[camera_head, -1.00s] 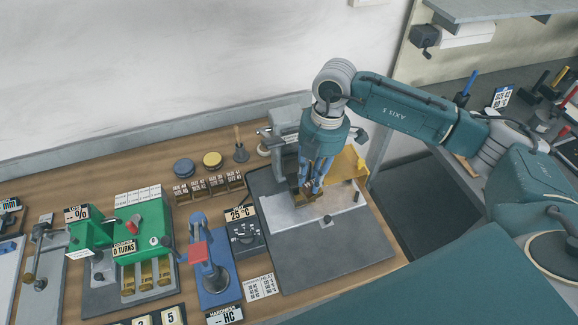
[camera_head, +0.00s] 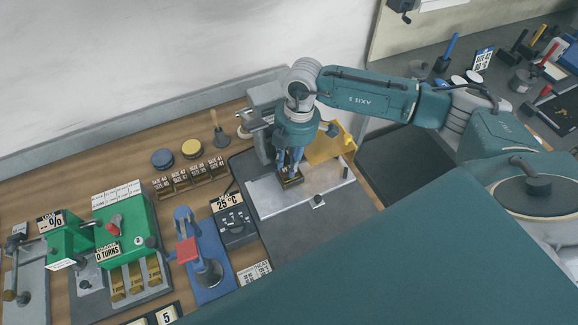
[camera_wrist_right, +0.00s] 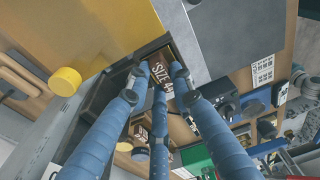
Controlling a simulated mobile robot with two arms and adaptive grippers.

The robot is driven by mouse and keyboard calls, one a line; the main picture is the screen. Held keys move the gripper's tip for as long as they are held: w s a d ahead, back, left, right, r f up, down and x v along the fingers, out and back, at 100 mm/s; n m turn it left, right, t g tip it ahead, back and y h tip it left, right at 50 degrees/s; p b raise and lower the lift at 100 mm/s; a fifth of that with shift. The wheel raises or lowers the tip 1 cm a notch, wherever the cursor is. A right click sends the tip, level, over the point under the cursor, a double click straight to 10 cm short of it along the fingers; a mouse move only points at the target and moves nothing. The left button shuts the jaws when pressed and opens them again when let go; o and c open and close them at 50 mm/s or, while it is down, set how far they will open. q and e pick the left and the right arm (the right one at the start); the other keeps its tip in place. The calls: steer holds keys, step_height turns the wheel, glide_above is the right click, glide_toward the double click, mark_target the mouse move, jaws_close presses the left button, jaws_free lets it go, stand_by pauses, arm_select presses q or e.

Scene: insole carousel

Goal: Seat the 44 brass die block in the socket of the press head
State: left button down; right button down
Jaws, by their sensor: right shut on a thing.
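My right gripper (camera_head: 291,172) is shut on a dark brown and brass block (camera_head: 291,182), over the pale plate in front of the grey press (camera_head: 264,105). In the right wrist view the block (camera_wrist_right: 160,76) sits between the blue fingers of the gripper (camera_wrist_right: 158,78). Its label reads "SIZE" and a 4; the rest is hidden by a finger. A dark frame edge (camera_wrist_right: 150,48) lies close to the block; I cannot tell whether they touch. The press head's socket is not clearly visible. My left gripper is out of view.
A yellow guard (camera_head: 328,147) stands right of the press. The pale plate (camera_head: 270,203) has free room in front.

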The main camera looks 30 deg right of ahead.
steer(key=shift+f, duration=0.1)
steer(key=c, duration=1.7)
jaws_free()
steer(key=shift+o, duration=0.9)
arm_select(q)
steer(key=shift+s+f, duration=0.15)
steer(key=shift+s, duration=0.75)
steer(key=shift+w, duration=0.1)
